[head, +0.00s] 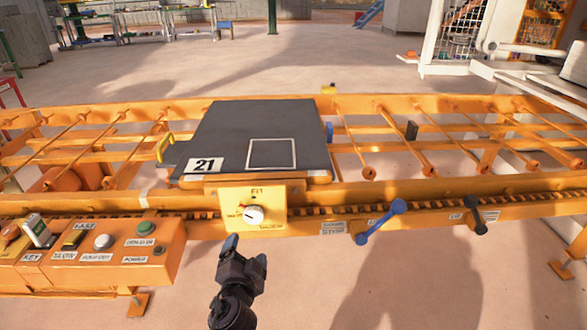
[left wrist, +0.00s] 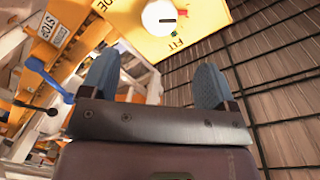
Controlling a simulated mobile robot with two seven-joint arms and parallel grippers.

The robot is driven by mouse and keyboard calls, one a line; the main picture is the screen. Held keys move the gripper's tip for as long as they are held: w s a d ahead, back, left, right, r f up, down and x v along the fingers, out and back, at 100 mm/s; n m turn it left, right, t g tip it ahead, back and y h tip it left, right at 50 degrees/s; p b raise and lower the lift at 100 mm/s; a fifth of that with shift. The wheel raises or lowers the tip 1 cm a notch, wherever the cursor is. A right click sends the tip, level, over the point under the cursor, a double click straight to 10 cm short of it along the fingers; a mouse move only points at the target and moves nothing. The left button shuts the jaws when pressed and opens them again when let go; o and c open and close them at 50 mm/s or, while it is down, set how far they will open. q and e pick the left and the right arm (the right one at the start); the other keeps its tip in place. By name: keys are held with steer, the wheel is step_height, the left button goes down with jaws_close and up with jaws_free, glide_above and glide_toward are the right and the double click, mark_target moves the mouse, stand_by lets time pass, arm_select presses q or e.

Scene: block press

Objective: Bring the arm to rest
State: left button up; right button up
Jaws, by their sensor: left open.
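My left gripper (head: 244,252) is in front of the orange press frame, below the yellow dial panel (head: 268,207). Its two blue-tipped fingers are apart with nothing between them, and they also show apart in the left wrist view (left wrist: 155,85). The white dial knob (head: 253,215) is beyond the fingertips, and it shows at the top of the left wrist view (left wrist: 160,17). The gripper looks clear of the panel. My right gripper is in neither view.
A dark plate (head: 260,125) marked 21 lies on the orange frame (head: 450,190). A blue lever (head: 380,222) and a black lever (head: 475,215) stick out at right. An orange control box (head: 110,250) with buttons stands at left. Floor is open in front at right.

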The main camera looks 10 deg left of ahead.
arm_select(q)
steer(key=s+a+f+n+g+h, duration=0.1)
steer(key=s+a+f+g, duration=0.15)
steer(key=s, duration=0.65)
steer(key=s+a+f+n+g+h, duration=0.1)
steer(key=s+f, duration=0.2)
steer(key=s, duration=0.6)
steer(key=s+a+f+n+g+h, duration=0.1)
steer(key=s+a+f+g, duration=0.15)
steer(key=s, duration=0.65)
steer(key=s+r+n+g+h, duration=0.1)
steer(key=s+n, duration=0.1)
steer(key=s, duration=0.9)
step_height(320, 180, up, 10)
steer(key=n+t+p, duration=0.1)
steer(key=p, duration=1.3)
steer(key=shift+w, duration=0.35)
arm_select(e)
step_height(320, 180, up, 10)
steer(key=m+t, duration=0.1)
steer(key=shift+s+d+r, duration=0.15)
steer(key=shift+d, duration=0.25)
arm_select(q)
steer(key=shift+o, duration=0.2)
steer(key=shift+a, duration=0.1)
